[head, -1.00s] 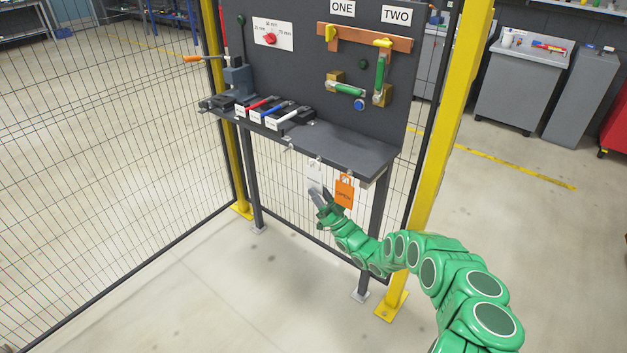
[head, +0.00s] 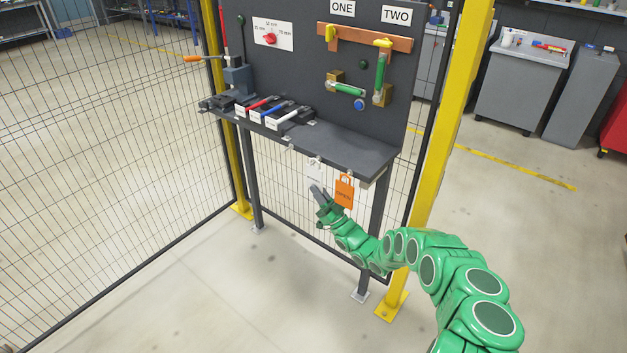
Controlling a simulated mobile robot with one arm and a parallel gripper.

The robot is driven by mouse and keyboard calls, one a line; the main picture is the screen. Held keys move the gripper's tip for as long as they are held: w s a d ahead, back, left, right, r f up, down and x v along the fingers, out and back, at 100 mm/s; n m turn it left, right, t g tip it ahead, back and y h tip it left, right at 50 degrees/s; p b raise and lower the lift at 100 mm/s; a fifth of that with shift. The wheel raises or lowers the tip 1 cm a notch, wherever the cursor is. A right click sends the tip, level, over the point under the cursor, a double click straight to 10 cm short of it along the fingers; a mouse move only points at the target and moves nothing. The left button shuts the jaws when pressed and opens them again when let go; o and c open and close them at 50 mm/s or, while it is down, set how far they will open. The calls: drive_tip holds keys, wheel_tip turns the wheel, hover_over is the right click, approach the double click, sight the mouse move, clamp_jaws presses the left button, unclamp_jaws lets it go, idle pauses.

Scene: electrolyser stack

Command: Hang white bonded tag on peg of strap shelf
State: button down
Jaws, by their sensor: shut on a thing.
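The white tag (head: 313,174) is upright at the front edge of the dark strap shelf (head: 345,147), just below a small peg (head: 316,160). Its top is close to the peg; I cannot tell whether it is hooked on it. My gripper (head: 315,190) is shut on the lower part of the white tag, and its fingers cover that part. An orange tag (head: 344,191) hangs from the shelf edge just right of the white tag, very near my gripper.
Another small peg (head: 291,147) on the shelf edge is bare. Red, blue and white-handled tools (head: 270,112) lie on the shelf's left part. A yellow post (head: 446,130) stands right of the shelf, and wire mesh fencing (head: 120,170) is at left.

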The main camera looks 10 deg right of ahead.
drive_tip(key=shift+r, duration=0.35)
drive_tip(key=shift+s+a, duration=0.1)
drive_tip(key=shift+s+a, duration=1.1)
drive_tip(key=shift+s, duration=0.05)
drive_tip(key=shift+s+a, duration=0.1)
drive_tip(key=shift+s+a, duration=1.15)
drive_tip(key=w+a+r+m+g+h, duration=0.1)
drive_tip(key=a+m, duration=0.4)
drive_tip(key=a, duration=0.5)
drive_tip(key=shift+w+a+r+g+h, duration=0.25)
drive_tip(key=shift+r+g+h, duration=0.15)
drive_tip(key=shift+r+g, duration=0.3)
